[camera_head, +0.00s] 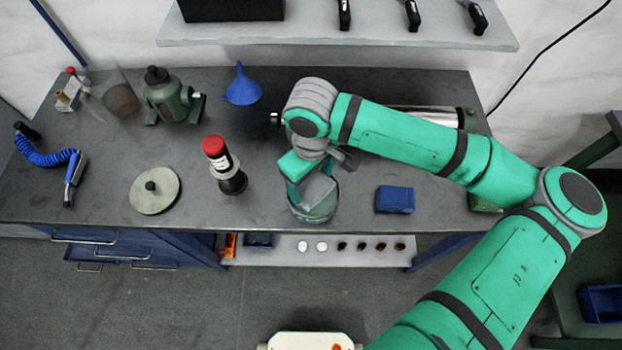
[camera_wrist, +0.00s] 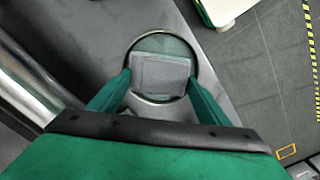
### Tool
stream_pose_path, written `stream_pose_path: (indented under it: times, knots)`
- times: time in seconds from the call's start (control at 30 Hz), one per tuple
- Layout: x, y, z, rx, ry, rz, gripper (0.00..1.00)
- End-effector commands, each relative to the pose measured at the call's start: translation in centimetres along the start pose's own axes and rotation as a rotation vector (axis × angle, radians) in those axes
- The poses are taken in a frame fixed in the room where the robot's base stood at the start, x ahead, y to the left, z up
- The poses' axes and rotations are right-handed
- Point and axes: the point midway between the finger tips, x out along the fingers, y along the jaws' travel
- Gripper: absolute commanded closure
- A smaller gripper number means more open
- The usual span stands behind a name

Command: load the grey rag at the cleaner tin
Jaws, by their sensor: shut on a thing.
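My gripper (camera_head: 308,178) points down over a round, open container (camera_head: 314,214) near the front edge of the bench; I take it to be the cleaner tin. My gripper is shut on the grey rag (camera_head: 318,190), a pale square piece. In the wrist view the rag (camera_wrist: 161,73) sits between the two green fingers (camera_wrist: 160,80), inside the outline of the tin's round rim (camera_wrist: 160,101). The rag looks at or within the mouth of the tin. How deep it sits, and whether it touches the contents, I cannot tell.
A dark bottle with a red cap (camera_head: 225,165) stands left of the tin, and a round plate (camera_head: 155,190) lies farther left. A blue block (camera_head: 395,199) lies to the right. A blue funnel (camera_head: 241,88) and a metal cylinder (camera_head: 425,114) are behind. The front edge is close.

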Motion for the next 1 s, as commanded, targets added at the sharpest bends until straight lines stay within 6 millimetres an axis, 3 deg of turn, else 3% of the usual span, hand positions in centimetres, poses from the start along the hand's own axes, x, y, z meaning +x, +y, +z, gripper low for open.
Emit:
stream_pose_path:
  times: [1.0]
  knots:
    - [-6.7,0.0,0.0,0.0,-0.001,0.0,0.47]
